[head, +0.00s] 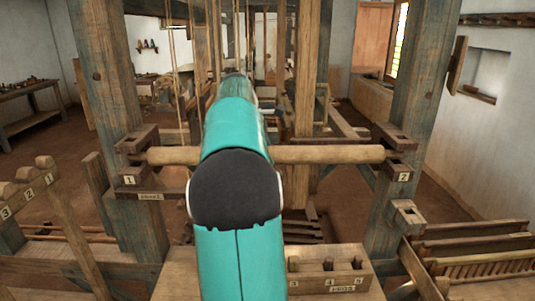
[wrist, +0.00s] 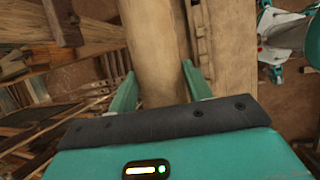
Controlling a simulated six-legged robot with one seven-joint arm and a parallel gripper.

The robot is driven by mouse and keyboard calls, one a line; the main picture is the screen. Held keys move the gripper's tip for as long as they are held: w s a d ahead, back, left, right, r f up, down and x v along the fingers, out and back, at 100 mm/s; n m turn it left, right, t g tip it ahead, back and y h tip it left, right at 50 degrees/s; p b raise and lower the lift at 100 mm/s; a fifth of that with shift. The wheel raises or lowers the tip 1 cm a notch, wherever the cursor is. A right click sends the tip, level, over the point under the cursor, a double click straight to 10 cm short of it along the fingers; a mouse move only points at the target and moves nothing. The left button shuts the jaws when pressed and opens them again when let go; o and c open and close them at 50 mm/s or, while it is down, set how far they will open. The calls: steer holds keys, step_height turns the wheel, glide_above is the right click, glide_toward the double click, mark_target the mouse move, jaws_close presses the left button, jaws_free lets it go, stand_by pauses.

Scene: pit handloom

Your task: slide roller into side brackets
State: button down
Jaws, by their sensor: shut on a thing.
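The roller (head: 325,154) is a pale round wooden bar, lying about level between two blue-grey posts in the head view. Its left end is at the wooden side bracket marked 1 (head: 137,140), its right end at the bracket marked 2 (head: 396,137). I cannot tell how deep either end sits in its bracket. My arm covers the roller's middle and hides my gripper in the head view. In the wrist view, the green fingers of my gripper (wrist: 158,72) stand on both sides of the roller (wrist: 152,35), shut on it.
The left post (head: 105,65) and right post (head: 421,75) flank the roller. A wooden block with pegs (head: 329,282) stands low in front. A numbered peg rack (head: 45,190) is at left, a slatted wooden frame (head: 485,262) at right. Cords hang behind the roller.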

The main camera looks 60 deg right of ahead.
steer(key=shift+w+d+r, duration=0.1)
steer(key=shift+w+d, duration=0.2)
steer(key=shift+d, duration=0.35)
steer(key=shift+w+d, duration=0.3)
steer(key=shift+d, duration=0.3)
steer(key=shift+w+d+f, duration=0.2)
steer(key=shift+w+d, duration=0.1)
steer(key=shift+d, duration=0.25)
steer(key=shift+w+d+f, duration=0.2)
steer(key=shift+w+d, duration=0.05)
steer(key=shift+d, duration=0.3)
steer(key=c, duration=0.6)
jaws_free()
steer(key=shift+c, duration=0.2)
steer(key=shift+o, duration=0.4)
steer(key=shift+f, duration=0.2)
steer(key=v, duration=1.4)
